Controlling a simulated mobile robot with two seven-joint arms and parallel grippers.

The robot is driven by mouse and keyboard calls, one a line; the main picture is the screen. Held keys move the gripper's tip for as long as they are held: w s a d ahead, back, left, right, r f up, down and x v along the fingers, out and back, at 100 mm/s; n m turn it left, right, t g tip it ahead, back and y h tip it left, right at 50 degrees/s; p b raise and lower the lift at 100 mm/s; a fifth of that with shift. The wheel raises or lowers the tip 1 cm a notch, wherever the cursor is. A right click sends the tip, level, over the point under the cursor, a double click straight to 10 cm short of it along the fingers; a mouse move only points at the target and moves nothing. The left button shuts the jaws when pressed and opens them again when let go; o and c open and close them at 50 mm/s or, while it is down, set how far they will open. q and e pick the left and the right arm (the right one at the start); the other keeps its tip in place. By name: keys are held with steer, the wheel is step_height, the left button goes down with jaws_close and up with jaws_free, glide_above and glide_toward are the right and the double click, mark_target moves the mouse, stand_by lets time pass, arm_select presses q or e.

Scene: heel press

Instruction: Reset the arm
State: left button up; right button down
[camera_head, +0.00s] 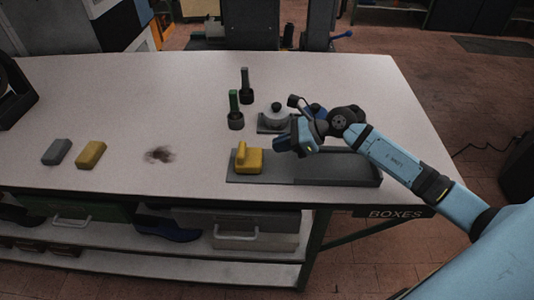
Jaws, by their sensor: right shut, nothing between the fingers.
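My right arm comes in from the right over the white table (200,90). Its gripper (281,143) is shut and empty, above the table near the grey tray (340,170). It is just to the upper right of a yellow block with a raised handle (247,160), which sits at the tray's left end. The gripper appears apart from the block. A grey device with a dark knob (273,120) stands just behind the gripper and is partly hidden by my arm. My left gripper is not in view.
A green-topped upright tool (235,110) and a dark one (246,86) stand behind the tray. Shelves with boxes are below. The table's back middle is clear.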

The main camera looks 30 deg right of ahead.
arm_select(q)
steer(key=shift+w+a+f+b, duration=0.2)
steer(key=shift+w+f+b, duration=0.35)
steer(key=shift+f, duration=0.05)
arm_select(e)
steer(key=v, duration=0.6)
steer(key=shift+d, duration=0.15)
